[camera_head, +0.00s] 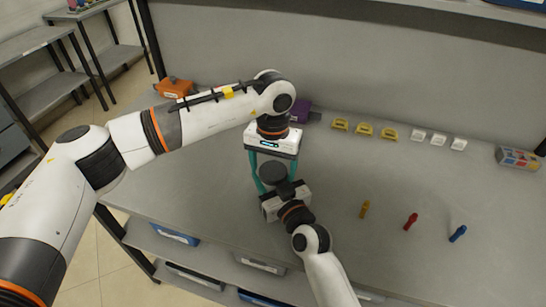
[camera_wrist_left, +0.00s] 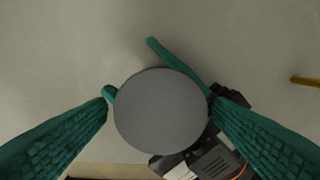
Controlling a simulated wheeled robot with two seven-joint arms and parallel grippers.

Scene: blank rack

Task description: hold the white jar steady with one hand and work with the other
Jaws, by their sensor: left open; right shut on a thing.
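A dark grey round lid or top (camera_head: 272,173) shows at the table's left middle; it also shows as a grey disc (camera_wrist_left: 160,110) in the left wrist view. Any white jar body under it is hidden. My left gripper (camera_head: 274,162) is open, pointing down from above, its teal fingers on either side of the disc. My right gripper (camera_head: 268,184) comes in from the front, low down, shut on the thing under the disc. Its teal fingers show around the disc's far side in the left wrist view.
Yellow pieces (camera_head: 364,130) and white pieces (camera_head: 438,138) line the back. Yellow (camera_head: 364,209), red (camera_head: 410,221) and blue (camera_head: 457,233) small items stand to the right. An orange box (camera_head: 174,88), a purple object (camera_head: 300,111) and a multicoloured box (camera_head: 518,157) lie farther out.

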